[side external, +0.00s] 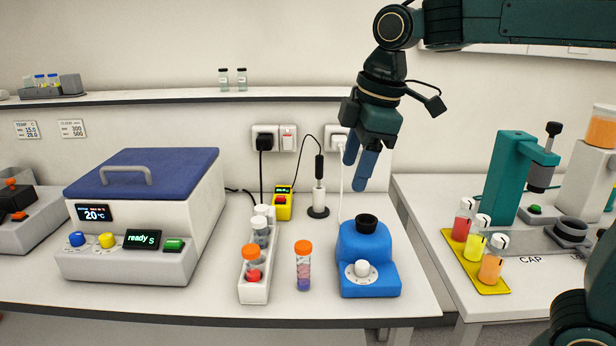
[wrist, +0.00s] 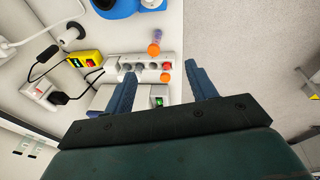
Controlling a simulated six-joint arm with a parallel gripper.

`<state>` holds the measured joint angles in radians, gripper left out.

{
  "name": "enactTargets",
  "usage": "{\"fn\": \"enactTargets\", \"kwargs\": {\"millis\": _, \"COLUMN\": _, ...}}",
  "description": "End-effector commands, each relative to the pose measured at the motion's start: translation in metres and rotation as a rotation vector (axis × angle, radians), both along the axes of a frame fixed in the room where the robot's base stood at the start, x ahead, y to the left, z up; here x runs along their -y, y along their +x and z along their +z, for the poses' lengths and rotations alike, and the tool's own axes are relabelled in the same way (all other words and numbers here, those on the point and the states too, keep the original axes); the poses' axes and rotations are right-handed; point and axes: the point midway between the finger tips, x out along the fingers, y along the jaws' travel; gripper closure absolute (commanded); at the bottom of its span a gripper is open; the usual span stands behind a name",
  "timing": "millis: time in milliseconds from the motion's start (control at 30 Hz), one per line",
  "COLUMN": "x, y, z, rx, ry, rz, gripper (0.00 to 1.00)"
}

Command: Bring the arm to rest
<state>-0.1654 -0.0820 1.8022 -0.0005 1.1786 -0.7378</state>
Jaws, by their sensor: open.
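My gripper (side external: 360,170) hangs in the air above the back right part of the left bench, higher than the blue mixer. Its blue fingers point down. In the wrist view my gripper (wrist: 163,84) shows both fingers apart with nothing held between them. The bench with its tubes and devices lies well below the fingers. My arm reaches in from the upper right.
A blue mixer (side external: 368,270), an orange-capped tube (side external: 303,270), a white tube rack (side external: 255,288) and a centrifuge (side external: 130,240) stand on the left bench. A shelf (side external: 180,97) runs behind. A yellow tray (side external: 463,266) with juice bottles and a green press (side external: 510,180) stand right.

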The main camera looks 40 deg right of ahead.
Motion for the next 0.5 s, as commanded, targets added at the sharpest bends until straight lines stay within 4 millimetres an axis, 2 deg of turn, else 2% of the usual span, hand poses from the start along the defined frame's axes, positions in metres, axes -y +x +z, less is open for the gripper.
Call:
{"fn": "enactTargets", "kwargs": {"millis": 33, "x": 0.006, "y": -0.013, "z": 0.001, "rx": 0.014, "ry": 0.012, "rz": -0.05, "gripper": 0.43}}
{"fn": "enactTargets", "kwargs": {"millis": 267, "x": 0.027, "y": -0.061, "z": -0.007, "rx": 0.071, "ry": 0.075, "rz": -0.276, "gripper": 0.43}}
{"fn": "enactTargets", "kwargs": {"millis": 500, "x": 0.043, "y": -0.111, "z": -0.025, "rx": 0.13, "ry": 0.15, "rz": -0.506, "gripper": 0.43}}
